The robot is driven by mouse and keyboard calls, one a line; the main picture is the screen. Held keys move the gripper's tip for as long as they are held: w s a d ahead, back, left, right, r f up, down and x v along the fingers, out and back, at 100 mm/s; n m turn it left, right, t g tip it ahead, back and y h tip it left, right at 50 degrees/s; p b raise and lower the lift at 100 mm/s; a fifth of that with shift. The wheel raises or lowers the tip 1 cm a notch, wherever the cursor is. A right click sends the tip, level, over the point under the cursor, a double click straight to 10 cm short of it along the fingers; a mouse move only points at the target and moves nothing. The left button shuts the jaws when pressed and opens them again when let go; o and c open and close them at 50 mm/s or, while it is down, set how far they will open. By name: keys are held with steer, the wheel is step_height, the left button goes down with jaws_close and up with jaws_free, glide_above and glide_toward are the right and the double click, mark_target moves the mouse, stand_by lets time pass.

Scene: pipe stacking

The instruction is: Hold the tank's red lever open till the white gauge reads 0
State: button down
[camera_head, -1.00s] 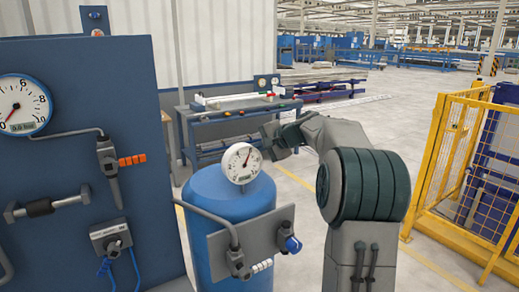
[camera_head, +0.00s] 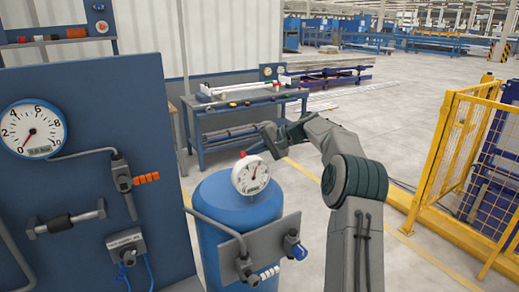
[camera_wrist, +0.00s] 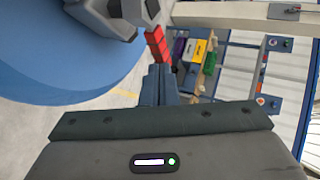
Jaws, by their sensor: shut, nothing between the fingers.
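The blue tank (camera_head: 238,212) stands right of the blue panel in the head view. Its white gauge (camera_head: 250,176) sits on top, with the needle pointing roughly upward, well off its low end; the digits are too small to read. A small red tip shows just above the gauge in the head view. In the wrist view the red lever (camera_wrist: 157,43) extends from a grey valve body beside the blue tank wall. My gripper (camera_wrist: 160,70) is shut and empty, its fingertips close to the lever's end; I cannot tell whether they touch.
The blue panel (camera_head: 90,90) at left carries a blue-rimmed gauge (camera_head: 33,129) and an orange-handled valve (camera_head: 146,178). A plate with a blue knob (camera_head: 295,247) fronts the tank. A workbench (camera_head: 240,105) stands behind; a yellow fence (camera_head: 470,150) is at right.

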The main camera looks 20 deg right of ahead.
steer(key=shift+w+a, duration=0.25)
steer(key=shift+a, duration=0.3)
steer(key=shift+w+a, duration=0.25)
steer(key=shift+a, duration=0.35)
stand_by(6.8)
